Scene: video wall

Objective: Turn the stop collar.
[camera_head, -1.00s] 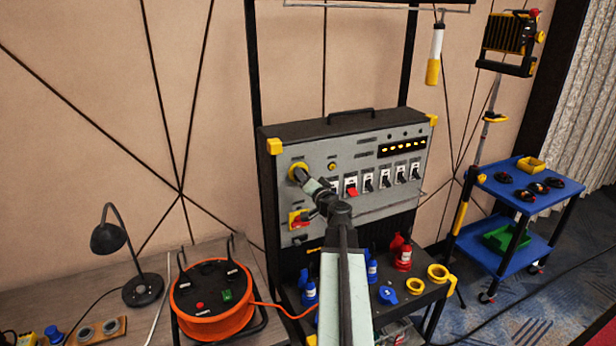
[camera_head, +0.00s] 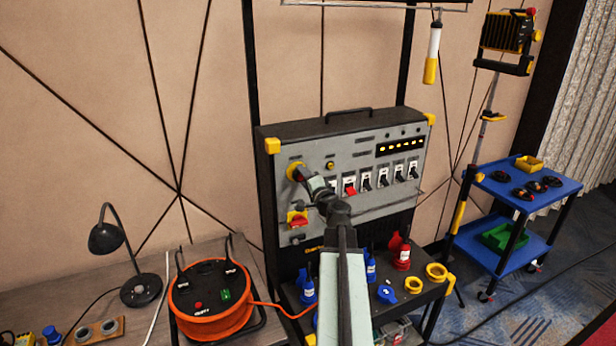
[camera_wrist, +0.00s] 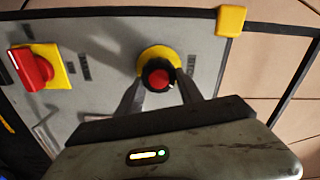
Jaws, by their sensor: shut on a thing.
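The stop collar is a round yellow ring (camera_wrist: 157,57) with a red, dark-rimmed button (camera_wrist: 159,78) at its middle. It sits on the grey panel face, and its yellow edge also shows in the head view (camera_head: 292,171) at the panel's upper left. My gripper (camera_wrist: 160,84) reaches it from the front, one finger on each side, and is shut on it. In the head view my gripper (camera_head: 304,176) covers most of the collar and button. The finger contact is partly hidden and dark.
A red rotary switch on a yellow plate (camera_head: 297,217) lies just below the collar. A row of switches (camera_head: 383,178) is to its right. Blue and red plugs stand on the shelf below. An orange cable reel (camera_head: 210,300) and a lamp (camera_head: 108,238) stand at left.

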